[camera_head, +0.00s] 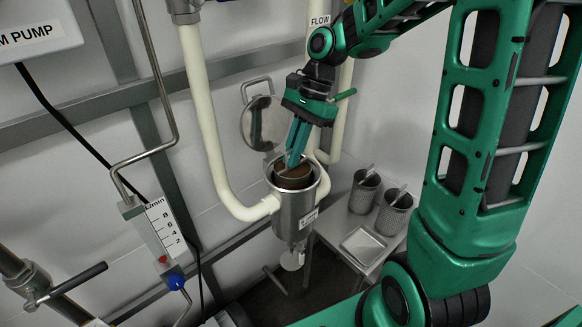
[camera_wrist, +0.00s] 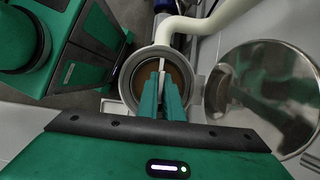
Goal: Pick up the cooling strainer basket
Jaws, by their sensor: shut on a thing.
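The cooling strainer basket (camera_head: 292,176) sits inside the open steel strainer housing (camera_head: 293,212), with brownish contents showing at its top. In the wrist view the basket (camera_wrist: 148,75) shows as a round brown opening inside the housing's grey rim (camera_wrist: 117,82). My gripper (camera_head: 291,160) reaches down into the housing mouth from above. Its teal fingers (camera_wrist: 162,90) are shut on the basket's thin pale handle, which shows between the fingertips. The lower part of the basket is hidden inside the housing.
The housing's round lid (camera_head: 262,122) stands open behind it; it also shows at right in the wrist view (camera_wrist: 262,95). Cream pipes (camera_head: 206,110) flank the housing. A side table (camera_head: 350,228) holds two perforated baskets (camera_head: 364,190) and a square tray (camera_head: 362,244). A flow meter (camera_head: 163,235) stands left.

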